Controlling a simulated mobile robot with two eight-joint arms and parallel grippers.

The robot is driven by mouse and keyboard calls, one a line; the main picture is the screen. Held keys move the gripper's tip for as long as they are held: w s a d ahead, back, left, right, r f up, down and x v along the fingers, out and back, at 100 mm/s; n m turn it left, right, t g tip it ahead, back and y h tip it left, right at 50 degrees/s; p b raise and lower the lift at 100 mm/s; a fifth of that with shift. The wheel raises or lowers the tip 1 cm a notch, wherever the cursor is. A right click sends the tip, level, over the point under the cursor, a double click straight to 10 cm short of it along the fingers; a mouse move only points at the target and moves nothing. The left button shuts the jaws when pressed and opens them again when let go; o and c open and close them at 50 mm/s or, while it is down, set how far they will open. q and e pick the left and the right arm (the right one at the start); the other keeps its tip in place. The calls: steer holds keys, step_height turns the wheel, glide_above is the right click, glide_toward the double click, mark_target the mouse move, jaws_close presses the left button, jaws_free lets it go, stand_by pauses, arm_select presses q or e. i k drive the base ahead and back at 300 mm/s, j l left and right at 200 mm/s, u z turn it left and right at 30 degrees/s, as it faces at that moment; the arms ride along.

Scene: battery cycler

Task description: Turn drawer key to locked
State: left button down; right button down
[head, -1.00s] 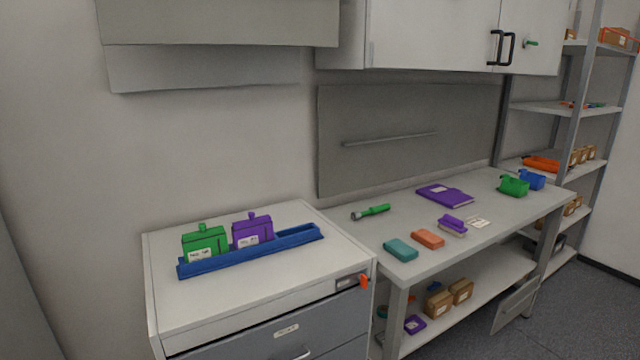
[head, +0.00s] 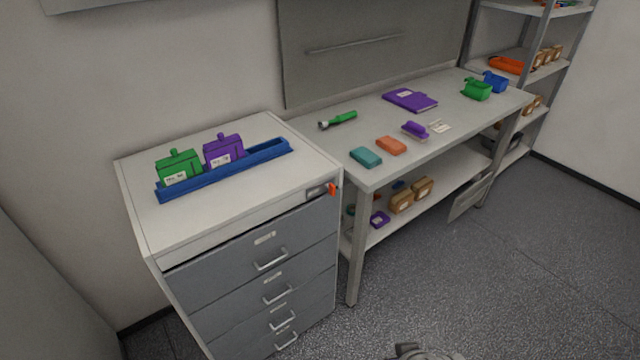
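The orange drawer key (head: 332,189) sits at the upper right front corner of the grey drawer cabinet (head: 225,235), beside a small dark lock plate (head: 315,193). The key is small here, and its exact angle is hard to tell. The drawers below, with silver handles, look closed. Neither gripper can be made out. Only a grey piece, which looks like part of my own body, shows at the bottom edge.
A blue tray (head: 272,155) with a green battery box (head: 178,167) and a purple one (head: 222,150) stands on the cabinet. A workbench (head: 360,125) with several items adjoins on the right. The floor (head: 480,280) in front is clear.

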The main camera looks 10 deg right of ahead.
mark_target(332, 188)
steer(key=i+l+u, duration=0.2)
steer(key=u, duration=0.25)
steer(key=i+l+u, duration=0.2)
steer(key=u, duration=0.2)
